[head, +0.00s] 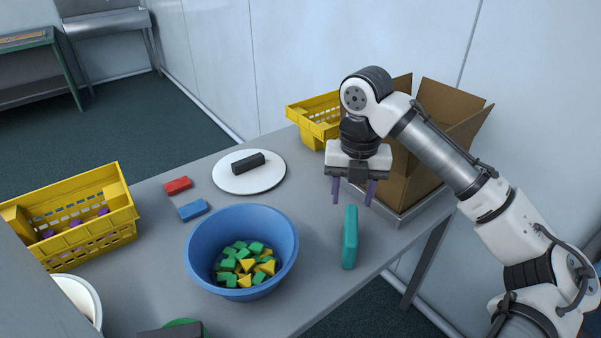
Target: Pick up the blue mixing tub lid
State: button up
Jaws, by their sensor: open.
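A round white lid (229,182) with a black block handle (248,163) lies flat on the grey table, behind the blue mixing tub. No blue lid shows; I cannot tell for sure that this white one belongs to the blue tub. The blue mixing tub (203,244) stands uncovered, with green and yellow pieces (243,265) inside. My gripper (353,192) is open, its two purple fingers pointing down with nothing between them. It is over the table's right part, to the right of the white lid and apart from it.
Red (178,185) and blue (193,210) blocks lie left of the lid. Yellow crates stand left (95,240) and behind (311,108); an open carton (455,105) is at right. A green disc (195,326) shows at the bottom.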

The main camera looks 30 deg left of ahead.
aim_at(245, 172)
jog(key=u, duration=1.15)
